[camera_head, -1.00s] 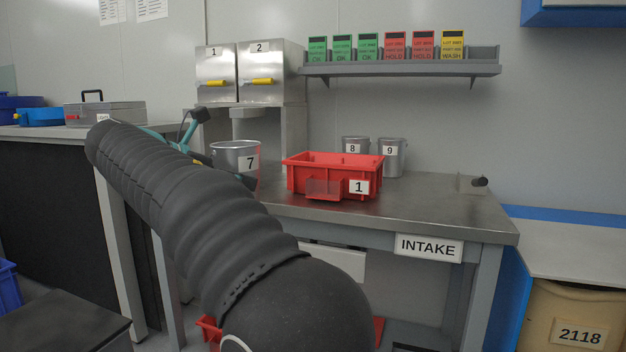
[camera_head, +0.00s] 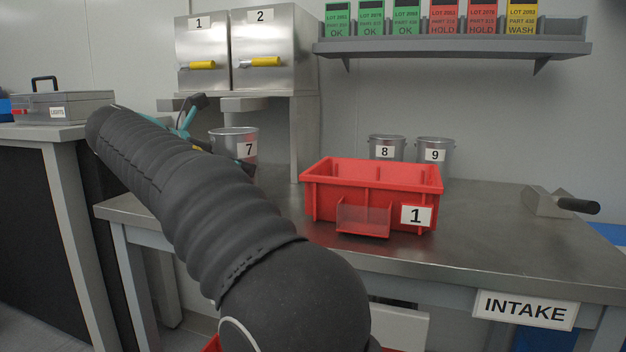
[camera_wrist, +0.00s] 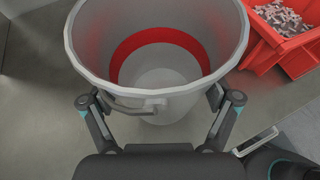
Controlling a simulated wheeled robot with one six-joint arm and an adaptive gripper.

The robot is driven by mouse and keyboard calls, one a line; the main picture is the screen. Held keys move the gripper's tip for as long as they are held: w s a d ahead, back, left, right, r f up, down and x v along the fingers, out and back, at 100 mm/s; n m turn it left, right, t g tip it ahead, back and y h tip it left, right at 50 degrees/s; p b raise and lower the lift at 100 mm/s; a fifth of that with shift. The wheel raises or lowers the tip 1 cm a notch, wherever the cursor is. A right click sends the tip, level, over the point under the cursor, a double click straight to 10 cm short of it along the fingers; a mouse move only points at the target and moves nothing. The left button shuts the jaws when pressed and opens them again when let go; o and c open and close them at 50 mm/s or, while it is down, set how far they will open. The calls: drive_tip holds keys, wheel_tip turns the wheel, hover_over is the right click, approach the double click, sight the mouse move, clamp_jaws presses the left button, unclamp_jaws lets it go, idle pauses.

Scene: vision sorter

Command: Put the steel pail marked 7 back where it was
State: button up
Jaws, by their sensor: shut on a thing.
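The steel pail marked 7 (camera_head: 234,140) is upright in front of the steel dispensers, below the spout of the one marked 2. My arm hides its lower part in the head view, so I cannot tell there whether it touches the bench. In the wrist view the pail (camera_wrist: 160,85) fills the middle, with a red band inside and nothing visible in it. My gripper (camera_wrist: 160,103) is shut on it, one finger on each side, with the handle hanging on the near side. The gripper is mostly hidden behind my arm in the head view.
A red bin marked 1 (camera_head: 325,205) stands to the right on the intake bench (camera_head: 470,235); small grey parts show in it in the wrist view. Pails marked 8 (camera_head: 386,140) and 9 (camera_head: 436,142) stand behind it. The bench's right half is mostly clear.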

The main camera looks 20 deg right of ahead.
drive_tip(key=w+d, duration=0.3)
drive_tip(key=d, duration=0.1)
drive_tip(key=w+d+b, duration=0.1)
drive_tip(key=w+d, duration=0.1)
drive_tip(key=d, duration=0.3)
drive_tip(key=w+d, duration=0.3)
drive_tip(key=d, duration=0.2)
drive_tip(key=shift+w+b, duration=0.35)
drive_tip(key=shift+b, duration=0.05)
drive_tip(key=shift+f+b, duration=1.15)
drive_tip(key=shift+f, duration=0.6)
drive_tip(key=shift+f, duration=0.2)
drive_tip(key=o, duration=1.6)
drive_tip(key=shift+a, duration=0.1)
